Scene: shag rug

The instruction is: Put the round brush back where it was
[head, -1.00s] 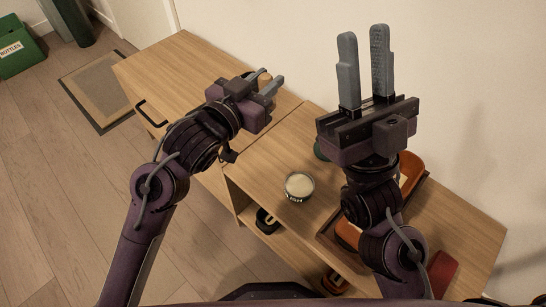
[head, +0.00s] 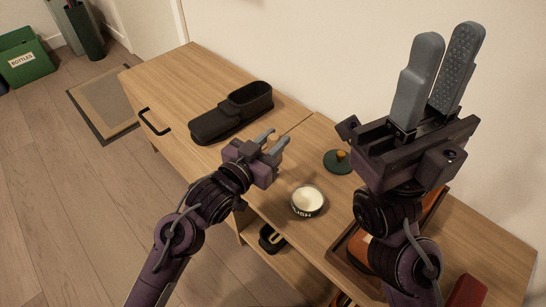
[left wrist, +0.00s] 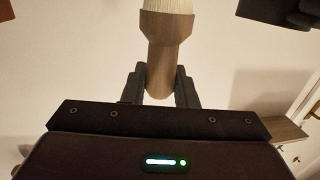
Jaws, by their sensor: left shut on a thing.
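The round brush (left wrist: 165,35) has a wooden handle and pale bristles, seen in the left wrist view. My left gripper (left wrist: 160,82) is shut on its handle. In the head view my left gripper (head: 272,143) is above the cabinet top, between the black shoe and the polish tin; the brush is mostly hidden there. My right gripper (head: 448,50) is raised at the right, its fingers pointing up, apart and empty. A wooden tray (head: 334,252) lies under the right arm, mostly hidden by it, with orange-brown things in it.
A black shoe (head: 232,112) lies on the cabinet (head: 180,80). A red thing (head: 469,292) is at the front right. Shelves below hold more items.

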